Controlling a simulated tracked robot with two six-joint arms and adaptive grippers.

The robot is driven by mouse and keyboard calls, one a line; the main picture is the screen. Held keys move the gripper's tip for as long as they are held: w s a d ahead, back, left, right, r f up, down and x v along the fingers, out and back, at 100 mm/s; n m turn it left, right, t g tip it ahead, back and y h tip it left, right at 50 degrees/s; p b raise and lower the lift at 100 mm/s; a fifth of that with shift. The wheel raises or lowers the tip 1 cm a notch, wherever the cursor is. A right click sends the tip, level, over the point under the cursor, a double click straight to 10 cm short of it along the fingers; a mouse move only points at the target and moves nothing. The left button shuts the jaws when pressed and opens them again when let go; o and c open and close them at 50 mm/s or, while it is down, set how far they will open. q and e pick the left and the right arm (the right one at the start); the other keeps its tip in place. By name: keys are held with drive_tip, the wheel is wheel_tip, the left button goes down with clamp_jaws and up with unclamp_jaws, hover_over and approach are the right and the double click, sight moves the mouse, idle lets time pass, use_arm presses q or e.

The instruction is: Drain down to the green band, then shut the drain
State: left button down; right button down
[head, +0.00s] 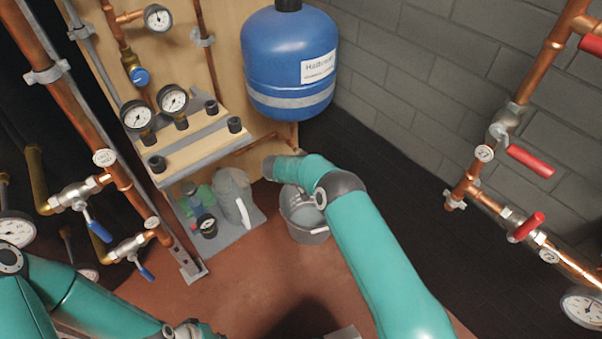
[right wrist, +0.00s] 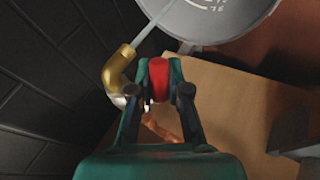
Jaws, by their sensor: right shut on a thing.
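In the right wrist view, my right gripper (right wrist: 158,82) is shut on the red drain handle (right wrist: 159,74). Just left of it is the brass drain outlet (right wrist: 121,70). A pale stream of water (right wrist: 156,28) runs from the outlet into the grey bucket (right wrist: 222,25), which has marks inside. In the head view the bucket (head: 307,236) stands on the floor below my right arm, which hides the drain and right gripper. A pressure gauge (head: 158,18) is on the copper pipe at top; its coloured band is too small to read. My left gripper is out of view.
A blue expansion vessel (head: 290,55) hangs above the bucket. Two spare gauges (head: 136,115) (head: 172,99) sit on a wooden shelf. A grey jug (head: 232,195) stands left of the bucket. Blue-handled valves (head: 98,229) are at left, red-handled valves (head: 530,162) at right.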

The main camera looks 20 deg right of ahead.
drive_tip(key=shift+w+a+r+b, duration=0.3)
drive_tip(key=shift+r+b, duration=0.05)
drive_tip(key=shift+r, duration=0.1)
drive_tip(key=shift+r+g, duration=0.1)
drive_tip(key=shift+g, duration=0.2)
drive_tip(key=c, duration=1.1)
unclamp_jaws()
drive_tip(key=shift+s+d, duration=0.1)
drive_tip(key=shift+s, duration=0.1)
drive_tip(key=shift+v, duration=3.55)
